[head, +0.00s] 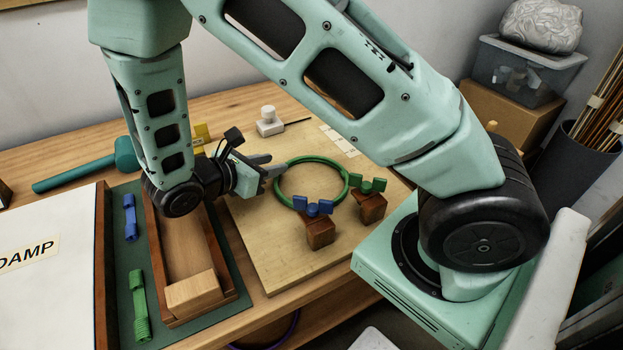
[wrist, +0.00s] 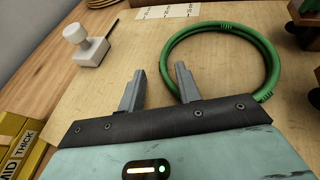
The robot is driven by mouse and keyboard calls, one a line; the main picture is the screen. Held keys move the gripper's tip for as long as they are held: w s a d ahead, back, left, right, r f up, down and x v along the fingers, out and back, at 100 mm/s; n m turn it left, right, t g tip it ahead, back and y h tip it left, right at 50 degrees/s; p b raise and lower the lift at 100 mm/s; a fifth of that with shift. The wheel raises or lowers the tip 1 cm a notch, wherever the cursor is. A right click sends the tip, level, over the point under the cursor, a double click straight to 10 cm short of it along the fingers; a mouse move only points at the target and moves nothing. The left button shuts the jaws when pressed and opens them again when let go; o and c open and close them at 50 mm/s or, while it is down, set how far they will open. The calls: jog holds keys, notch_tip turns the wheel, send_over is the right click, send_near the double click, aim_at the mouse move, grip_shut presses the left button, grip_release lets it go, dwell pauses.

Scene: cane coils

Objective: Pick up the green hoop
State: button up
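The green hoop (head: 311,159) lies on the pale wooden board (head: 275,262), its near right side close to two brown blocks. It also shows in the wrist view (wrist: 275,68). My gripper (head: 272,167) is open at the left side of the hoop, with its two grey fingers apart. In the wrist view my gripper (wrist: 160,72) has the hoop's left edge near its right finger, which hides part of it. Nothing appears held. I cannot tell how high the fingers are above the board.
Brown blocks with blue (head: 313,208) and green (head: 369,185) winged knobs stand close by the hoop. A white stamp-like object (head: 269,122) stands behind. A wooden tray (head: 160,250) and a teal mallet (head: 85,172) lie left. The board's front left is clear.

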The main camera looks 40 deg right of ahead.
aim_at(289, 162)
jog(key=x, duration=0.4)
jog(key=shift+s+d+f+p, duration=0.1)
jog(key=shift+s+f+p, duration=0.1)
jog(key=shift+s+p, duration=0.1)
jog(key=shift+c, duration=0.3)
grip_shut()
jog(key=shift+r, duration=0.1)
